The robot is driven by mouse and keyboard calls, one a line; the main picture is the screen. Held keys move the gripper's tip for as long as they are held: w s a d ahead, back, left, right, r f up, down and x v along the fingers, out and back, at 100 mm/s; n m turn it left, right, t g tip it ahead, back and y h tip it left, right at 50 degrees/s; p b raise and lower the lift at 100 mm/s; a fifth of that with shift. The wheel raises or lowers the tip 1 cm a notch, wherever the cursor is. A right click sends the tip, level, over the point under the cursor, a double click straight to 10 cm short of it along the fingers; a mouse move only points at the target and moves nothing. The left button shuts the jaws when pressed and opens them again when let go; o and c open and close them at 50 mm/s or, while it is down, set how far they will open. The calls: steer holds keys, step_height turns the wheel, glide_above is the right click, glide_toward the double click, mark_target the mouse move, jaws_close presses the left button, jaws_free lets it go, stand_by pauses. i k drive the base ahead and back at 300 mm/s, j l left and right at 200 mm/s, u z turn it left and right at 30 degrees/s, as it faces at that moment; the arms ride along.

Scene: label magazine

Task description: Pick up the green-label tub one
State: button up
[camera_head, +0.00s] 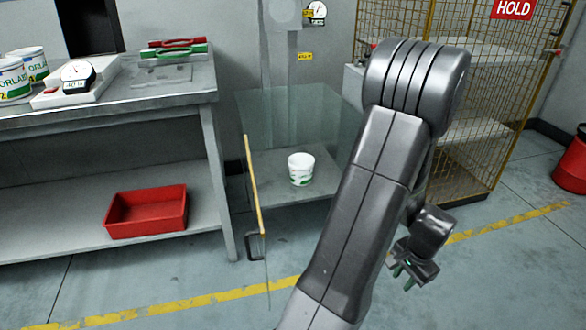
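A small white tub (300,169) with a green mark low on its side stands upright on a grey shelf inside a clear-walled enclosure (275,112). Two larger white tubs with green on their labels, a front one (13,82) and one behind it (33,63), stand on the workbench at the far left; the front one is cut off by the picture edge. My gripper (402,278) hangs at the lower right, apart from all tubs. Its two short fingers look spread with nothing between them.
A clear panel with a yellow edge (253,185) and a dark handle stands at the enclosure's front left. A red bin (146,211) sits below. A wire cage (470,95) stands right.

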mark_target(302, 165)
steer(key=i+l+u, duration=1.1)
steer(key=l, duration=0.35)
steer(key=i+l+u, duration=0.45)
